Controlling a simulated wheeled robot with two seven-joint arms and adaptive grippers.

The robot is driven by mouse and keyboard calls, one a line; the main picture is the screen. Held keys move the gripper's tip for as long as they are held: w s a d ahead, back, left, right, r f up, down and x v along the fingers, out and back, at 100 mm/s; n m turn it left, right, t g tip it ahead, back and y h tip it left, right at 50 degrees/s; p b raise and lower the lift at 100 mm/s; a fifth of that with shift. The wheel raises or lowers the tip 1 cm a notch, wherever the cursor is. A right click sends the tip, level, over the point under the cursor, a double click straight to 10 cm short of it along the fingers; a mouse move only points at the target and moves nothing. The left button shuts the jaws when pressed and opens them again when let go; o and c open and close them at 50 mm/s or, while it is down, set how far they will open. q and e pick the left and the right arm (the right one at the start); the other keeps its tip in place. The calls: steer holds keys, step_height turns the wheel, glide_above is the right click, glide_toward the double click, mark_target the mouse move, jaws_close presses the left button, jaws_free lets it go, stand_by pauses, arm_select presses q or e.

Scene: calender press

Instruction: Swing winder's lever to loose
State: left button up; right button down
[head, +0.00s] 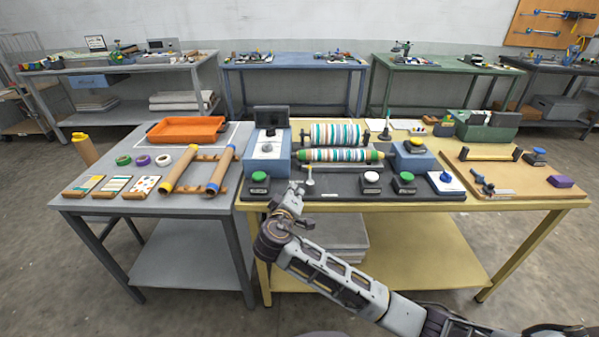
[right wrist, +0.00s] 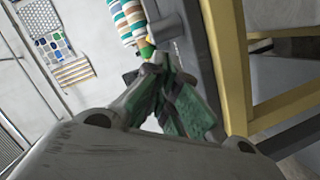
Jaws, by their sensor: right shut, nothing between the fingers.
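The tan board (head: 547,178) at the right carries a pale bar (head: 489,153) between two dark posts, with a small dark lever-like piece (head: 486,184) near its front left. A small pale upright lever (head: 310,176) stands at the front of the press base. I cannot tell for certain which is the winder's lever, or read its labels. My right gripper (head: 294,190) is shut and empty, near the front edge of the press, just left of the pale lever. In the right wrist view its fingers (right wrist: 157,75) are together. My left gripper is not in view.
The press holds striped rolls (head: 336,134) above its dark base, with several buttons along the front. Grey table at left holds an orange tray (head: 187,130), cardboard tubes (head: 221,170) and sample tiles (head: 145,184). Floor in front of the yellow table is clear.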

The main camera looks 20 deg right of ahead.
mark_target(310, 178)
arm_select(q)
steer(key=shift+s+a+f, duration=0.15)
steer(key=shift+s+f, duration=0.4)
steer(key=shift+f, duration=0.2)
arm_select(e)
steer(key=shift+w+a+r+t, duration=0.15)
steer(key=shift+w+r, duration=0.1)
steer(key=shift+r, duration=0.15)
steer(key=shift+w+r+t, duration=0.15)
steer(key=shift+w+r, duration=0.1)
steer(key=shift+r, duration=0.15)
steer(key=shift+w, duration=0.1)
steer(key=x, duration=0.8)
steer(key=shift+r, duration=0.1)
steer(key=shift+b+x, duration=0.3)
steer(key=shift+x, duration=0.5)
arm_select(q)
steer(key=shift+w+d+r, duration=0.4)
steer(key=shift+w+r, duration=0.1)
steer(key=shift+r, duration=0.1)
arm_select(e)
steer(key=shift+w, duration=0.1)
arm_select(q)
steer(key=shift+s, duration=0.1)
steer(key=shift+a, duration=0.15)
arm_select(e)
steer(key=shift+d+h, duration=0.25)
steer(key=shift+h, duration=0.05)
